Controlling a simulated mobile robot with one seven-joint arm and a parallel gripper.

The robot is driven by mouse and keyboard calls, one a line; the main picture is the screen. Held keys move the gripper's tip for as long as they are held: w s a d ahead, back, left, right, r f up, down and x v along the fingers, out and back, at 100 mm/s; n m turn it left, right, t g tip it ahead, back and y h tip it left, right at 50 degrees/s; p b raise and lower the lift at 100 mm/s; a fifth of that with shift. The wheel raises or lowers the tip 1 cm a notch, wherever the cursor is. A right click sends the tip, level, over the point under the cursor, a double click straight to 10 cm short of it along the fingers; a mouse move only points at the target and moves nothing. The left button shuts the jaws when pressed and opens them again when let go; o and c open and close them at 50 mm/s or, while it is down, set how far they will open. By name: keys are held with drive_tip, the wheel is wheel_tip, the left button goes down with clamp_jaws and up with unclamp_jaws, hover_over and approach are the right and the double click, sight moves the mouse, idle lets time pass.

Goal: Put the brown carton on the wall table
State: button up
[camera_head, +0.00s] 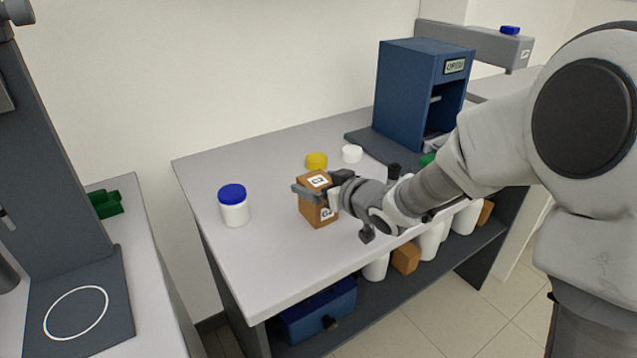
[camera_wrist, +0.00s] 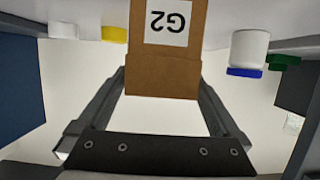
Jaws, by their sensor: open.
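The brown carton (camera_head: 322,214) stands upright on the grey-topped table (camera_head: 275,262) by the wall, with white labels on its top and side. In the wrist view, the carton (camera_wrist: 165,70) shows upside down with a "G2" label. My gripper (camera_head: 321,186) is at the carton's upper part, with its jaws open. In the wrist view, one finger of my gripper (camera_wrist: 163,88) is on each side of the carton. I cannot tell whether either finger touches it.
A blue-lidded white jar (camera_head: 234,210) stands left of the carton. A yellow lid (camera_head: 316,161) and a white lid (camera_head: 352,153) lie behind it. A blue cabinet (camera_head: 405,95) stands at the back right. The shelf below holds several containers. Another bench (camera_head: 150,300) is at left.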

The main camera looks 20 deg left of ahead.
drive_tip(key=p+v, duration=0.3)
drive_tip(key=v, duration=0.9)
drive_tip(key=s+d+r+m+t+h, duration=0.1)
drive_tip(key=d+r+m+h, duration=0.3)
drive_tip(key=d, duration=0.6)
drive_tip(key=s+d+r+m+t+h, duration=0.1)
drive_tip(key=d+r+m+h, duration=0.1)
drive_tip(key=d+h, duration=0.55)
drive_tip(key=s+d+m+g, duration=0.2)
drive_tip(key=s, duration=0.7)
drive_tip(key=s+d+m+g, duration=0.1)
drive_tip(key=s+d+g, duration=0.2)
drive_tip(key=s, duration=0.6)
drive_tip(key=shift+d+f+m+y, duration=0.3)
drive_tip(key=shift+f+m+y, duration=0.05)
drive_tip(key=shift+f+m, duration=0.05)
drive_tip(key=shift+r, duration=0.1)
